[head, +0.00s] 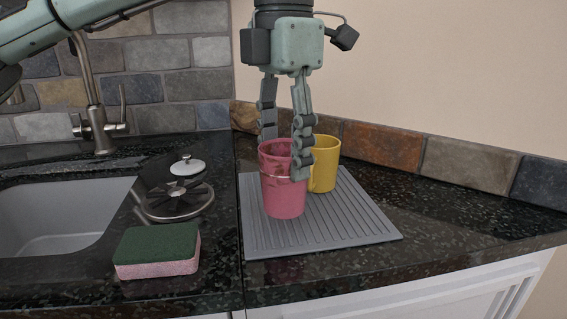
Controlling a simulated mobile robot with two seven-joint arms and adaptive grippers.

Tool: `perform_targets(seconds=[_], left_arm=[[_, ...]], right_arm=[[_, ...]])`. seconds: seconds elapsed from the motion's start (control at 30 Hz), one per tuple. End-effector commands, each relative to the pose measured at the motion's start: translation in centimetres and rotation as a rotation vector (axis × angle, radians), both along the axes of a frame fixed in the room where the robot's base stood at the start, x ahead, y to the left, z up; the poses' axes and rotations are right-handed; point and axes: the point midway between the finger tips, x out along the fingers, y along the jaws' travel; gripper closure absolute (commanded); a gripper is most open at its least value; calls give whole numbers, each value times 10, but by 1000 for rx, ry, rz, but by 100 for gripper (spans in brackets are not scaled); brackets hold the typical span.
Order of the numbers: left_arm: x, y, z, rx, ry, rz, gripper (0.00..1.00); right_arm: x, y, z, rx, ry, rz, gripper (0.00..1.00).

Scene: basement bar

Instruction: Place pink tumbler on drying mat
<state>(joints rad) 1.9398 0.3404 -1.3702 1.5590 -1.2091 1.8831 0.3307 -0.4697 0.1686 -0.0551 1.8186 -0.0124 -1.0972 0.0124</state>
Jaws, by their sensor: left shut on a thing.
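The pink tumbler (284,197) is upright over the left part of the grey ribbed drying mat (349,225). Its base appears to be at the mat's surface, though I cannot tell for sure that it touches. My left gripper (284,158) comes down from above and is shut on the tumbler's upper part, with one finger in front of the rim on the right and the other behind it on the left. My right gripper is not in view.
A yellow cup (325,170) stands on the mat just behind and right of the tumbler. A green and pink sponge (157,252), a dark round rack (177,203) with a white-topped piece, a sink (60,215) and a faucet (98,125) are left. The right counter is clear.

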Motion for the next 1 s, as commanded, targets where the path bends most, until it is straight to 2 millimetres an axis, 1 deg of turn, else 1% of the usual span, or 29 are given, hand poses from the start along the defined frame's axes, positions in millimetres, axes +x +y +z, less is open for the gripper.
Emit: perform_targets(seconds=[0.03,0.1,0.17,0.33,0.57,0.6,0.7,0.77,1.0], left_arm=[[0,1,-8,1,2,-1,100],[0,1,-18,1,1,-1,100],[0,1,-23,1,1,-1,100],[0,0,-24,-1,-1,0,100],[0,1,-28,0,0,0,100],[0,0,-28,0,0,0,47],[0,1,-27,0,0,0,35],[0,1,-27,0,0,0,27],[0,1,-27,0,0,0,27]], right_arm=[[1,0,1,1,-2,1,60],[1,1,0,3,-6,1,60],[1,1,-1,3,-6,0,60],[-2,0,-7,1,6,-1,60],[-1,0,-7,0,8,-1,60],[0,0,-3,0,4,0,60],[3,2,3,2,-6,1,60],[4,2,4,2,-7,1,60],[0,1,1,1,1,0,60]])
